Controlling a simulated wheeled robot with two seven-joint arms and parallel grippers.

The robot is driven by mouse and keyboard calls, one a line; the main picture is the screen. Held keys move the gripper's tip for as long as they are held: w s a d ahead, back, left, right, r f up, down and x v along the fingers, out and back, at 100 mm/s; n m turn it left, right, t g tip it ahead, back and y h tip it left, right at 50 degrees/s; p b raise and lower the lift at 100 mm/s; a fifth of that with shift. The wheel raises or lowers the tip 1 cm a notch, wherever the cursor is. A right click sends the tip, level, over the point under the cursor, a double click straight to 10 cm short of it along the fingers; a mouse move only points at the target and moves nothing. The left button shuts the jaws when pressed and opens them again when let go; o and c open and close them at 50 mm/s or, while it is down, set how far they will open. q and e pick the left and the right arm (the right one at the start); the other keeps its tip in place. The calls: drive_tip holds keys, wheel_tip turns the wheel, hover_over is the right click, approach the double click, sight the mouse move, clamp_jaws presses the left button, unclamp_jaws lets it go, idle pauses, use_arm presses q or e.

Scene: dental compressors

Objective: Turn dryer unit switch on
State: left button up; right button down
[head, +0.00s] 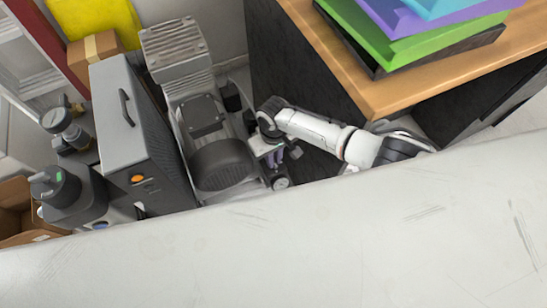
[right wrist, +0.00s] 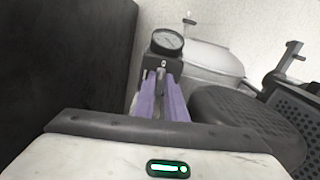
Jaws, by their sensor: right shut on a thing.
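My right gripper (head: 274,160) reaches in from the right beside the motor-and-compressor unit (head: 222,164). Its purple fingers (right wrist: 160,97) are shut on the dark block (right wrist: 163,66) under a round pressure gauge (right wrist: 167,41). The gauge also shows in the head view (head: 281,183), just below the fingers. The exact contact is hard to see, and no switch shows clearly between the fingers. A grey cabinet (head: 125,100) with a black handle stands left of the motor. It has an orange round switch (head: 137,178) on its lower end. I cannot tell its setting. My left gripper is not in view.
A wooden-topped dark cabinet (head: 390,97) with coloured trays (head: 420,35) stands close on the right. A white surface (head: 300,250) fills the foreground. Dark cylindrical units (head: 58,187) and cardboard boxes (head: 95,47) crowd the left. The gap around my right gripper is narrow.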

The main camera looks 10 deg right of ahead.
drive_tip(key=n, duration=0.4)
drive_tip(key=shift+d, duration=0.1)
drive_tip(key=n, duration=0.3)
drive_tip(key=shift+w, duration=0.1)
drive_tip(key=n, duration=0.2)
drive_tip(key=shift+n, duration=0.4)
drive_tip(key=n, duration=0.4)
drive_tip(key=shift+w+d, duration=0.1)
drive_tip(key=shift+n+b, duration=0.4)
drive_tip(key=shift+n, duration=1)
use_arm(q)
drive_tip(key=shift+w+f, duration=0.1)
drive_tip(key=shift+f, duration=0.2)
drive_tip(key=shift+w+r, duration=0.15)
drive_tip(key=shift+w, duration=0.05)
use_arm(e)
drive_tip(key=shift+n, duration=0.3)
drive_tip(key=c, duration=1.8)
unclamp_jaws()
